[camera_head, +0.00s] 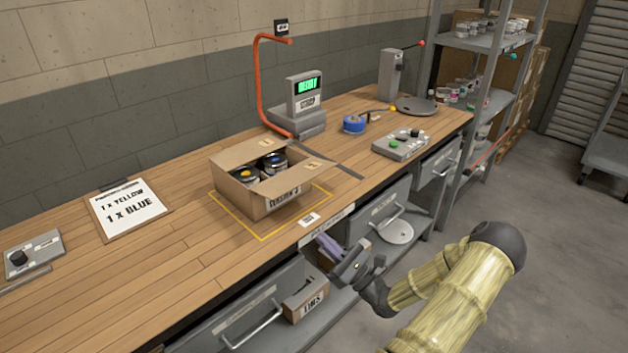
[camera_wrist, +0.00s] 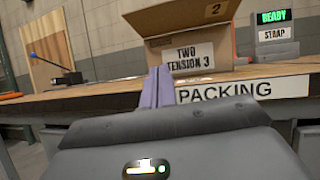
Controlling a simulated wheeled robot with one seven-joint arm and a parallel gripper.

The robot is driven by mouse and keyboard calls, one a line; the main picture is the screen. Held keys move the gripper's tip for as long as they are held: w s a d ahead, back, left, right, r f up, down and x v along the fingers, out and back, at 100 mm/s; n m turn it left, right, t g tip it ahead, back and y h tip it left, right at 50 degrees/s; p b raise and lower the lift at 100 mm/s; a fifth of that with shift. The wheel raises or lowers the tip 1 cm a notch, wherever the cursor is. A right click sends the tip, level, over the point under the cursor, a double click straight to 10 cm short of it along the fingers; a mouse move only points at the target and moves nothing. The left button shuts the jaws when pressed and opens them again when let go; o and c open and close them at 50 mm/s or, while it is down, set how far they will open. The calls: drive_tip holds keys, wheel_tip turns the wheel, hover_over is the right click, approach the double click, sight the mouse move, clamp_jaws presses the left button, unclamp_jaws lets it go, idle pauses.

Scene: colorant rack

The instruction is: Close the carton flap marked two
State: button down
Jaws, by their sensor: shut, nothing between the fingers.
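An open cardboard carton (camera_head: 262,207) stands on the workbench inside a yellow outline, with two dark cans inside. Its front reads "TWO TENSION 3" in the wrist view (camera_wrist: 160,56). There, a flap marked 2 (camera_wrist: 190,14) is raised above the carton's front edge, cut off by the top of the picture. In the head view flaps show at the back (camera_head: 245,153) and right (camera_head: 300,168); the mark cannot be read there. My gripper (camera_head: 326,243) is shut and empty, in front of the bench edge, apart from the carton. Its purple fingers (camera_wrist: 157,85) point toward the carton's front.
A strap machine (camera_head: 305,103) with a green "READY" display and an orange arch stands behind the carton. An order clipboard (camera_head: 130,208) lies left. Drawers (camera_head: 380,211) are below the bench edge.

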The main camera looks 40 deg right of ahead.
drive_tip(key=d+m+h, duration=0.1)
drive_tip(key=s+d+m+t+h, duration=0.1)
drive_tip(key=d+h, duration=0.1)
drive_tip(key=h, duration=0.1)
drive_tip(key=shift+s+d+r+m, duration=0.2)
drive_tip(key=shift+r+m, duration=0.2)
drive_tip(key=p, duration=0.1)
approach(305, 179)
drive_tip(key=w+f, duration=0.2)
drive_tip(key=w, duration=0.3)
drive_tip(key=r, duration=0.3)
drive_tip(key=shift+w+r+p, duration=0.3)
drive_tip(key=shift+w+p, duration=0.05)
drive_tip(key=shift+w, duration=0.05)
drive_tip(key=shift+w+r, duration=0.1)
drive_tip(key=shift+r, duration=0.2)
drive_tip(key=shift+r+p, duration=0.15)
drive_tip(key=shift+p, duration=0.15)
